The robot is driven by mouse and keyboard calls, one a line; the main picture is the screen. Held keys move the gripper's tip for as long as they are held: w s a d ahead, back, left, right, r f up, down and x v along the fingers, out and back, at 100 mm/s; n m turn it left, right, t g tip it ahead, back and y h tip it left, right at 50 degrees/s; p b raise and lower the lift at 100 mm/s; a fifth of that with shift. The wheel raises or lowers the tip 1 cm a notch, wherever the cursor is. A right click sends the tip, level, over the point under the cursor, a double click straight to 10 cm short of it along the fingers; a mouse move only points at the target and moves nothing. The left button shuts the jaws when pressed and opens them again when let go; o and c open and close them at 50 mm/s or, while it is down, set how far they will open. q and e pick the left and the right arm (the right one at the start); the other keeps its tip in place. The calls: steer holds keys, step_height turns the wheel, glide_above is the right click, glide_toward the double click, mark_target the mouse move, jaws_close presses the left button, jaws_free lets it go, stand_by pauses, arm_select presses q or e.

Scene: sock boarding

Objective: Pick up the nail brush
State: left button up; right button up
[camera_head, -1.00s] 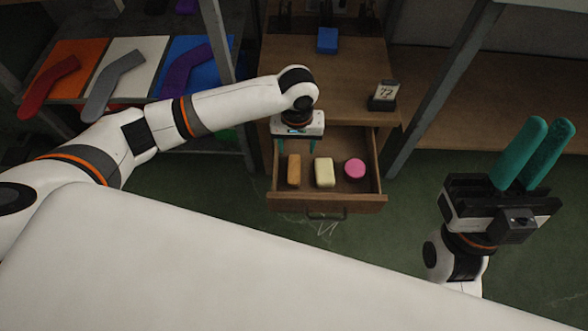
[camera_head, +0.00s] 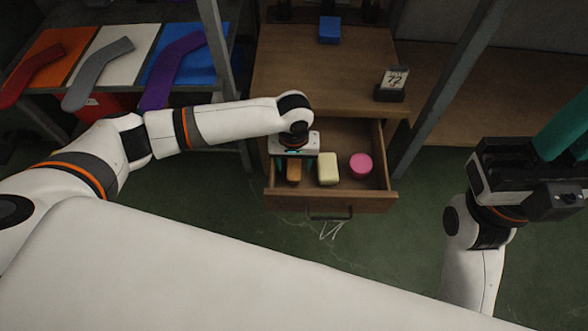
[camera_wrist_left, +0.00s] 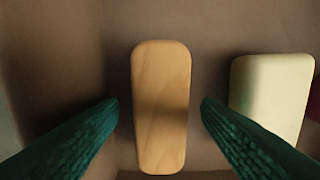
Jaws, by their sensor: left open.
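The nail brush looks to be the light wooden block with rounded corners (camera_head: 293,175), lying in the open drawer at its left; its underside is hidden. In the left wrist view the wooden block (camera_wrist_left: 160,105) stands lengthwise between my finger tips, with a gap on each side. My left gripper (camera_head: 294,166) is open above it, pointing down, and hides its far part in the head view. In the left wrist view my left gripper's (camera_wrist_left: 160,108) teal fingers touch nothing. My right gripper (camera_head: 566,140) is at the right edge, fingers partly cut off.
A cream bar (camera_head: 328,169) lies close to the right of the block, then a pink round thing (camera_head: 361,166). The drawer (camera_head: 335,200) has walls all round. A number stand (camera_head: 391,84) and a blue block (camera_head: 329,29) are on the top. A grey post (camera_head: 448,85) rises at right.

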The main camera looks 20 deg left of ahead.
arm_select(q)
steer(key=shift+f, duration=0.1)
steer(key=c, duration=1.1)
